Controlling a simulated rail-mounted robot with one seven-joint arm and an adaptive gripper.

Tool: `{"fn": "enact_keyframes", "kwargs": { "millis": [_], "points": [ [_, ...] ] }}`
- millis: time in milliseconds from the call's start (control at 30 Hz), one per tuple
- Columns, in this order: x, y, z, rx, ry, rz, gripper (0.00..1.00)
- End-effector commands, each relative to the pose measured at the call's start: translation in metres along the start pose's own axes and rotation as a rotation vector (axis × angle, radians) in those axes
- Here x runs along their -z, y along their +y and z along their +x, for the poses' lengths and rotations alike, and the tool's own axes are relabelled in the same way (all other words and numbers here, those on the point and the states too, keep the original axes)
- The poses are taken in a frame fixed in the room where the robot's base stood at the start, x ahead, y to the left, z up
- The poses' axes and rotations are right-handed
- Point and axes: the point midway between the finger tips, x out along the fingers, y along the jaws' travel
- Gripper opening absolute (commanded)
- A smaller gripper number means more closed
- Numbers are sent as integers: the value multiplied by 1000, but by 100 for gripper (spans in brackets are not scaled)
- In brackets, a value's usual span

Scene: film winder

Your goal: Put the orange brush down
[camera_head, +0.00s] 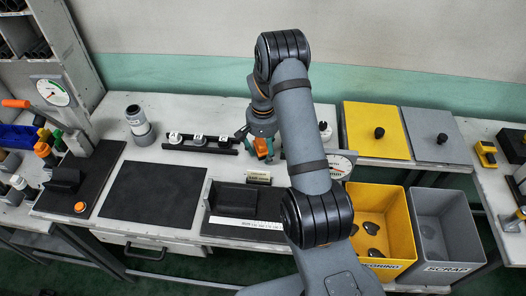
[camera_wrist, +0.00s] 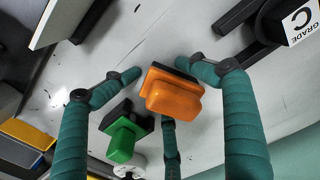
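The orange brush (camera_wrist: 173,94) has an orange grip on a dark base. In the wrist view it lies between the teal fingers of my gripper (camera_wrist: 159,67). A small gap shows on its left, and the right finger overlaps the edge of its dark base. The fingers are spread and do not look clamped on it. I cannot tell whether the base rests fully on the table. In the head view my gripper (camera_head: 262,150) is low over the back of the bench, and orange shows among its fingers. A green brush (camera_wrist: 122,143) stands close by, lower left.
A rack with white grade blocks (camera_head: 198,140) is left of my gripper; a C block (camera_wrist: 300,22) shows top right in the wrist view. A dial (camera_head: 341,165) and yellow bin (camera_head: 396,211) are to the right. A black mat (camera_head: 152,195) lies clear at left.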

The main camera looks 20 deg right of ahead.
Motion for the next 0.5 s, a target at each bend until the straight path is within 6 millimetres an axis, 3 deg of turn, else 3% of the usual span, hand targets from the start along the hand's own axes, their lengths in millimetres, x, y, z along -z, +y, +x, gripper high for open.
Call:
{"fn": "enact_keyframes", "kwargs": {
  "millis": [267,500],
  "points": [
    [-1,-1,-1,0,-3,-1,61],
    [2,-2,-29,3,7,0,61]
  ]
}}
